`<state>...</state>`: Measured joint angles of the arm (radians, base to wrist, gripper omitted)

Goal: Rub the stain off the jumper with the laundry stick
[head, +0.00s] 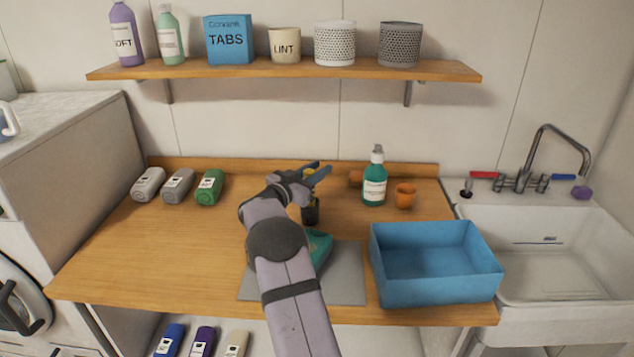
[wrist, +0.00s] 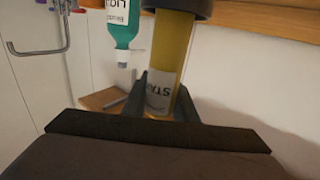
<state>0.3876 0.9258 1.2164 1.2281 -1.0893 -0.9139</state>
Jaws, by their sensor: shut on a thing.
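My gripper (head: 318,172) is shut on the laundry stick, a yellow cylinder with a white label (wrist: 172,60), in the wrist view. Its dark end (head: 311,214) points down below my gripper in the head view. The teal folded jumper (head: 320,247) lies on a grey mat (head: 345,283) at the front middle of the counter. My arm covers much of the jumper, and I cannot make out the stain. The stick's dark end appears above the jumper's back edge; I cannot tell whether they touch.
A blue bin (head: 436,290) stands right of the mat. A teal pump bottle (head: 374,184) and an orange cup (head: 405,196) stand behind it. A sink (head: 550,270) is at right.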

